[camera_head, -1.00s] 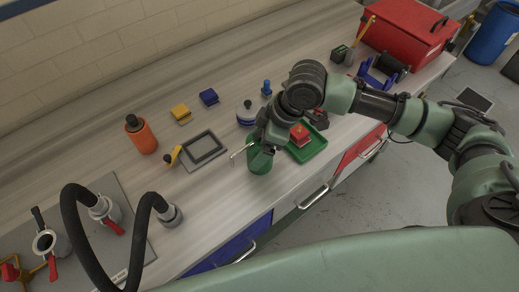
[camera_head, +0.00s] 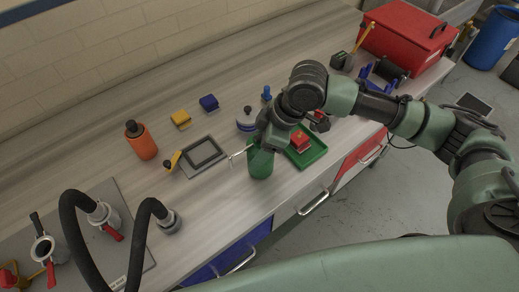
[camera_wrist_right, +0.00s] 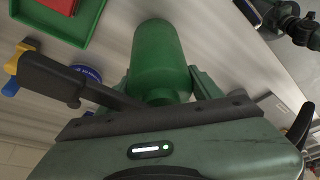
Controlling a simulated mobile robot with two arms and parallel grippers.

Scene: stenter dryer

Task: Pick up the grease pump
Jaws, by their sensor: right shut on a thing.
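The grease pump is a green cylinder (camera_head: 261,163) with a thin light spout pointing left, near the front edge of the bench in the head view. My right gripper (camera_head: 264,143) reaches it from above and is shut on its upper part, hiding the top. In the right wrist view the green body (camera_wrist_right: 160,60) stands out between the fingers of my right gripper (camera_wrist_right: 160,95). I cannot tell whether its base touches the bench. My left gripper is not in view.
A green tray (camera_head: 313,159) with a red block lies right of the pump. A dark-framed panel (camera_head: 203,156) lies to its left. An orange bottle (camera_head: 141,140), yellow and blue blocks and a white-blue round container (camera_head: 247,120) stand behind. Black hoses (camera_head: 72,225) rise at front left.

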